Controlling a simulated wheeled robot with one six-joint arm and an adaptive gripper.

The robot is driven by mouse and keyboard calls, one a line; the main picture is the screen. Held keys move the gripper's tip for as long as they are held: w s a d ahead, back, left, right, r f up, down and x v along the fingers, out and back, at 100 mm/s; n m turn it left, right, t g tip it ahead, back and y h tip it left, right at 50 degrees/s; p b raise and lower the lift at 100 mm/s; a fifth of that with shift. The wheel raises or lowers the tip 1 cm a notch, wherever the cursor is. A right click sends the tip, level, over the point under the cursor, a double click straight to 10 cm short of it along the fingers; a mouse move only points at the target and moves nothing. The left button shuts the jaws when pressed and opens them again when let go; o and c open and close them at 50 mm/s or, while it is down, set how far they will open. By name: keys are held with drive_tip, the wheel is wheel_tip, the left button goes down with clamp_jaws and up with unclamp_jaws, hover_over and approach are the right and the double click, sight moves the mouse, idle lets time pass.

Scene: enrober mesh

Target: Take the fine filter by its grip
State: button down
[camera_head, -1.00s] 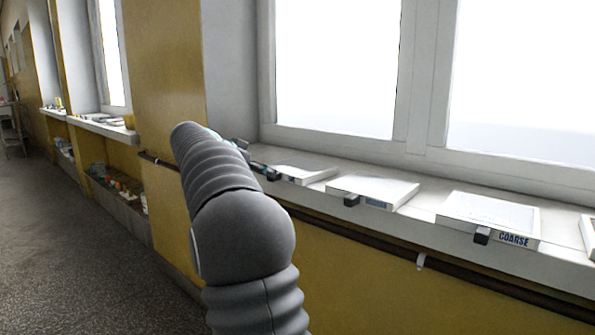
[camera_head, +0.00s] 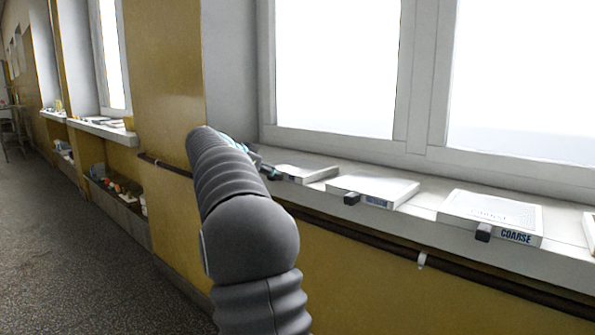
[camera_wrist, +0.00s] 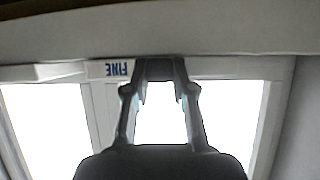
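The fine filter (camera_head: 306,172) is the leftmost white panel on the near sill, partly behind my arm. In the wrist view its white edge (camera_wrist: 96,69) carries an upside-down blue "FINE" label. Its dark grip (camera_wrist: 160,70) shows at the far end of my fingers, between the tips. My gripper (camera_wrist: 160,82) has its fingers apart, one on each side of the grip; contact cannot be made out. In the head view my gripper (camera_head: 258,164) is at the filter's left front corner, mostly hidden by my arm.
A middle filter (camera_head: 372,188) and the coarse filter (camera_head: 490,214) lie to the right on the sill (camera_head: 420,222), each with a dark grip in front. Another panel (camera_head: 590,228) is cut off at the right edge. A dark pipe (camera_head: 390,252) runs below the sill.

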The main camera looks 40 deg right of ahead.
drive_tip(key=a+b, duration=0.5)
drive_tip(key=a, duration=1.7)
drive_tip(key=shift+r, duration=0.2)
idle(2.2)
drive_tip(key=shift+d, duration=2.75)
